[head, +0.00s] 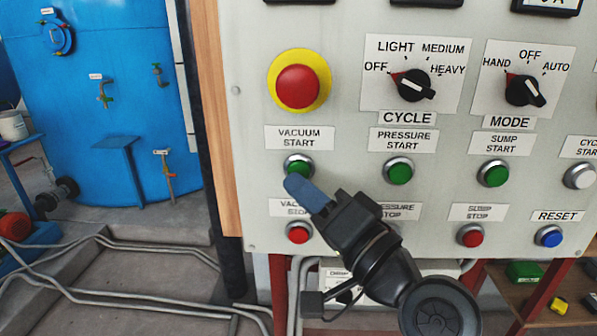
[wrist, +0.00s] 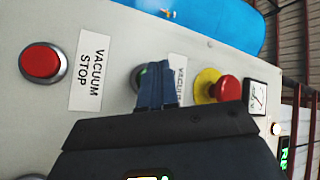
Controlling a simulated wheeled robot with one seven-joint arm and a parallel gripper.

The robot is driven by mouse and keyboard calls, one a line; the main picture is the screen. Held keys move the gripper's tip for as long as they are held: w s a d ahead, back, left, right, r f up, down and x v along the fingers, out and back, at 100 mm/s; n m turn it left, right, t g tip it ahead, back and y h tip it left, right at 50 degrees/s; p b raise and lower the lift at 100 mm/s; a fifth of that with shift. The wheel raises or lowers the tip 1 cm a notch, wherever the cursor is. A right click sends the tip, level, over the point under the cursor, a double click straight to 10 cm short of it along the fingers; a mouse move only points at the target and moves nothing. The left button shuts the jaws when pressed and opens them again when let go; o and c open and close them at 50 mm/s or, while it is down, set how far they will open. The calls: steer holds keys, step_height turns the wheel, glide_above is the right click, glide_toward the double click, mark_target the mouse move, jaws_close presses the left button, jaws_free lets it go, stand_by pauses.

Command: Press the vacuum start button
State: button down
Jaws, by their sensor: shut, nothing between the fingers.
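The vacuum start button (head: 299,164) is green with a metal ring, below its "VACUUM START" label (head: 299,138) on the grey control panel. My gripper (head: 296,186) is shut and empty, its blue fingertips just in front of the lower part of this button in the head view. In the wrist view my gripper (wrist: 157,72) covers most of the vacuum start button (wrist: 140,76), whose ring and a bit of green show beside the fingers. I cannot tell whether the tips touch it. The red vacuum stop button (head: 298,233) sits below; it also shows in the wrist view (wrist: 41,63).
A red emergency button (head: 297,86) on a yellow disc is above. The green pressure start button (head: 399,172) and sump start button (head: 493,173) are to the right, with the cycle knob (head: 412,86) and mode knob (head: 525,90) above. A blue tank (head: 110,60) stands at left.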

steer(key=shift+w, duration=0.1)
steer(key=shift+w, duration=0.3)
